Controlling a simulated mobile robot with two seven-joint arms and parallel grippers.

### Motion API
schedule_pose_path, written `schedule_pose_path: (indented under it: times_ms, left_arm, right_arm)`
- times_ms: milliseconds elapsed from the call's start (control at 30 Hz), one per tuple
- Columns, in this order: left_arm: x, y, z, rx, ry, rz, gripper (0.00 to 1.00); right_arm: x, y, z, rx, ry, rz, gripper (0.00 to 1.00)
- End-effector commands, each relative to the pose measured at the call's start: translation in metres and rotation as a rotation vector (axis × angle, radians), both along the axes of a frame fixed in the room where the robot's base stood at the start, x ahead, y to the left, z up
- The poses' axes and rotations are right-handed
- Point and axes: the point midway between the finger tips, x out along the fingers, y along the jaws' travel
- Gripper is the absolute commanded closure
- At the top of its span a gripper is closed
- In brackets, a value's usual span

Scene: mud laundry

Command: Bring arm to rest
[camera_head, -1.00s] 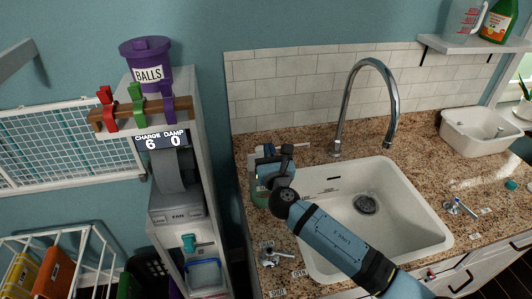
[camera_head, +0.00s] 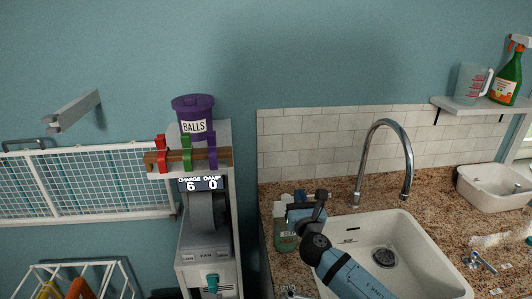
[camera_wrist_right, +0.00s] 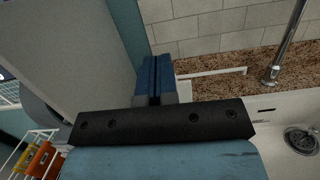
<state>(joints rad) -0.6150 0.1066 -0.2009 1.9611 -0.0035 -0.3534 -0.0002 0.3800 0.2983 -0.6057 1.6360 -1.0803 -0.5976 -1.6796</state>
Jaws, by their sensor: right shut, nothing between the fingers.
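My right arm comes in from the bottom right in the head view and reaches over the left edge of the white sink (camera_head: 430,262). Its gripper (camera_head: 292,214) is at the left end of the granite counter (camera_head: 345,190), in front of a green bottle (camera_head: 285,238) that it partly covers. In the right wrist view the two blue fingers (camera_wrist_right: 155,78) are together with nothing between them. My left gripper is in neither view.
A curved chrome faucet (camera_head: 385,150) rises behind the sink. A shelf (camera_head: 480,106) holds a jug and spray bottle. A white basin (camera_head: 495,190) is at right.

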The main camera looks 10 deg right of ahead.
Motion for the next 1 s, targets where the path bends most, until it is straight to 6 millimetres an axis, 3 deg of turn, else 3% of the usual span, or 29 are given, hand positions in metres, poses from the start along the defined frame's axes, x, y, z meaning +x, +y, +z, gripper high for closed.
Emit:
schedule_pose_path:
  times_ms: [167,300,533,700,800,900,1000]
  left_arm:
    - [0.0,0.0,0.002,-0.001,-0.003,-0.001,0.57]
    - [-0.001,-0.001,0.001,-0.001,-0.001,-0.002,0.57]
    - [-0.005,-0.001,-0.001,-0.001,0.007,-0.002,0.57]
    - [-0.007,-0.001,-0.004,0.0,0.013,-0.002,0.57]
    - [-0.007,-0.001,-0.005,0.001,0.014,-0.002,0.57]
    - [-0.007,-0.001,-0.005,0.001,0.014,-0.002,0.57]
    - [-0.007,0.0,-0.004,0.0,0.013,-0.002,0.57]
  right_arm:
    - [-0.039,0.002,-0.063,0.363,0.156,0.047,1.0]
    - [-0.101,0.003,-0.135,0.908,0.344,0.045,1.0]
    - [-0.218,-0.003,-0.222,1.835,0.54,-0.14,1.0]
    - [-0.304,-0.013,-0.258,2.453,0.534,-0.383,1.0]
    - [-0.341,-0.019,-0.269,2.719,0.48,-0.516,1.0]
    - [-0.365,-0.024,-0.274,2.893,0.422,-0.608,1.0]
    - [-0.376,-0.027,-0.275,2.978,0.386,-0.655,1.0]
